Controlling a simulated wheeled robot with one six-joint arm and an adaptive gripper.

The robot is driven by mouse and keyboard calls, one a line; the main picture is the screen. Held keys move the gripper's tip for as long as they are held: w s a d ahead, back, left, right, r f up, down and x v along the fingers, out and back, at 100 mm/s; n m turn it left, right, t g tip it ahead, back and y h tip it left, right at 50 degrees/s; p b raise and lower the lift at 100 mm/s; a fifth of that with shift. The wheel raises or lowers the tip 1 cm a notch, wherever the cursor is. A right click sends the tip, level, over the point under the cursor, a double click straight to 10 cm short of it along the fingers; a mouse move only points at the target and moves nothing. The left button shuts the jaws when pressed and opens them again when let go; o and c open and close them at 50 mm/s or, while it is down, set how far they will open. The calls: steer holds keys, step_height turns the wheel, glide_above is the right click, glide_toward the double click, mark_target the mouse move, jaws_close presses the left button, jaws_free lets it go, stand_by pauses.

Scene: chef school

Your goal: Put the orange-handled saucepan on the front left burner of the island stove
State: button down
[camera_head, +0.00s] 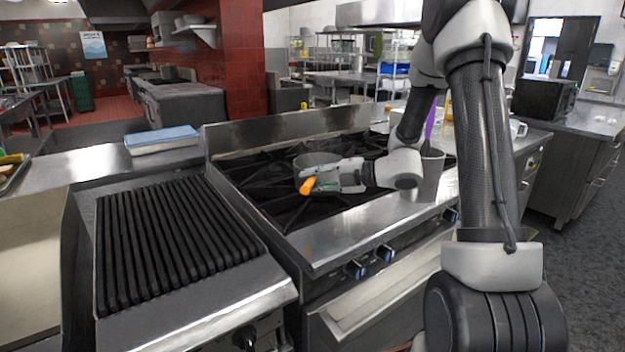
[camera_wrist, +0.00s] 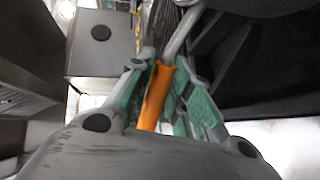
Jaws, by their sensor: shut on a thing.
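The orange-handled saucepan (camera_head: 312,160) is over the black grates of the island stove (camera_head: 275,180), mostly behind my gripper in the head view. Its orange handle (camera_wrist: 155,96) lies between the green-padded fingers in the wrist view. My gripper (camera_head: 312,182) is shut on this handle. In the wrist view the gripper (camera_wrist: 165,85) shows the handle's grey metal neck leading up to the dark pan at the top right. I cannot tell whether the pan's base touches the grates or hangs just above them. The front left burner is partly hidden by the gripper and the handle.
A ribbed black grill (camera_head: 165,240) stands left of the stove. A blue-lidded container (camera_head: 162,139) sits behind the grill. A grey metal container (camera_head: 430,175) with a purple utensil stands at the stove's right, close to my arm. Knobs (camera_head: 385,253) line the stove's front.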

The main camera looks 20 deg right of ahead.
steer(key=c, duration=1.3)
jaws_free()
